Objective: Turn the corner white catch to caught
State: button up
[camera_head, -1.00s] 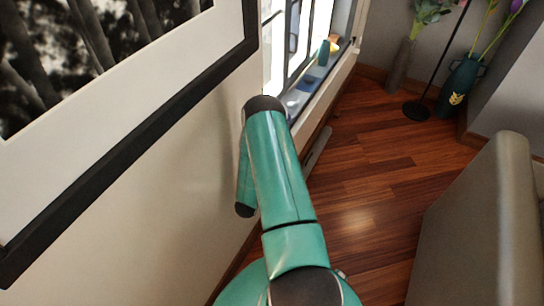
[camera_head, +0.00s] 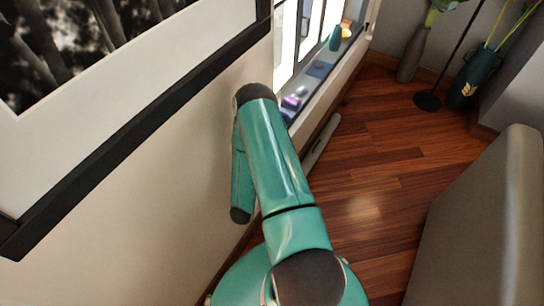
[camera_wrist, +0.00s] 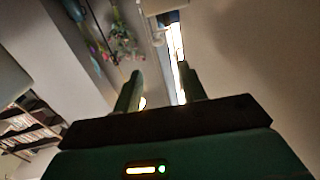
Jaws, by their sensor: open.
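I cannot make out the white catch for certain in either view. The window (camera_head: 287,40) is in the upper middle of the head view, its pale frame running to the room's corner. In the wrist view a bright strip of window (camera_wrist: 174,45) shows beyond the fingers, beside a pale fitting (camera_wrist: 160,7) at the top edge, too dim to identify. My gripper (camera_wrist: 161,82) is open, with its two fingers apart and nothing visible between them. In the head view my teal arm reaches toward the window and the gripper itself does not show.
Small objects (camera_head: 293,101) and a teal bottle (camera_head: 336,38) stand on the window sill. A framed picture (camera_head: 150,110) hangs on the left wall. A grey sofa-like block (camera_head: 490,230) is at right. Vases (camera_head: 468,80) stand in the far corner. Wooden floor (camera_head: 390,160) is clear between.

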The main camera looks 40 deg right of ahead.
jog(key=s+d+f+n+t+y, duration=0.1)
jog(key=s+d+n+t+y, duration=0.1)
jog(key=d+n+t+y, duration=0.45)
jog(key=s+d+r+n+t+y, duration=0.1)
jog(key=s+d+n+t+y, duration=0.15)
jog(key=s, duration=0.35)
jog(key=shift+y, duration=0.3)
jog(key=x, duration=0.8)
jog(key=a+x, duration=0.1)
jog(key=x, duration=0.4)
jog(key=shift+w+r, duration=0.2)
grip_shut()
